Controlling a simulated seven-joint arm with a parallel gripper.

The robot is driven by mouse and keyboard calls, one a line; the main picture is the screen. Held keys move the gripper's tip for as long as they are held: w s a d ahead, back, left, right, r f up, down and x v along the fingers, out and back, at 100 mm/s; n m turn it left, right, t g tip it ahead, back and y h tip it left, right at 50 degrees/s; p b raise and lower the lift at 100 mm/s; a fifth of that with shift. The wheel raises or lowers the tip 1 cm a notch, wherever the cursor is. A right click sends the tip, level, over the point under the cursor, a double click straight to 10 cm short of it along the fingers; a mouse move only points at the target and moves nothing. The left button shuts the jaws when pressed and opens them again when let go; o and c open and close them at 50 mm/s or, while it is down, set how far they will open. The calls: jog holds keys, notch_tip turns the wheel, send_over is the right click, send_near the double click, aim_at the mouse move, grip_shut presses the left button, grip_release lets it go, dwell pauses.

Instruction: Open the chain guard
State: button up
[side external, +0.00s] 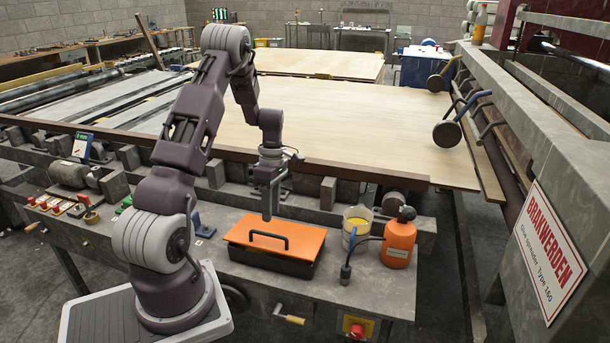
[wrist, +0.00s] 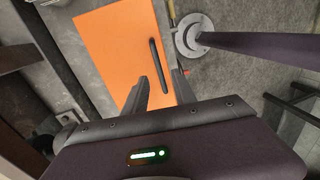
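The chain guard appears to be the black box with a flat orange lid (side external: 300,243) on the grey bench in the side external view. The lid lies shut and has a black bar handle (side external: 268,236). In the wrist view the orange lid (wrist: 108,50) fills the upper left, with the handle (wrist: 158,65) near its right edge. My gripper (side external: 267,217) points down just above the lid, close to the handle. In the wrist view my gripper (wrist: 158,90) shows its two fingers apart with nothing held between them. I cannot tell its exact height over the handle.
A red button (side external: 355,328) and a yellow-handled crank (side external: 290,318) are at the bench front. Wooden boards (side external: 330,120) lie behind.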

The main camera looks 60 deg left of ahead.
jog(key=w+d+r+m+t+y, duration=0.1)
jog(key=w+d+r+m+t, duration=0.1)
jog(key=d+r+m, duration=0.8)
jog(key=w+d+r, duration=0.1)
jog(key=d+r, duration=0.3)
jog(key=r, duration=0.3)
jog(key=shift+d+m+y, duration=0.25)
jog(key=shift+m+y, duration=0.05)
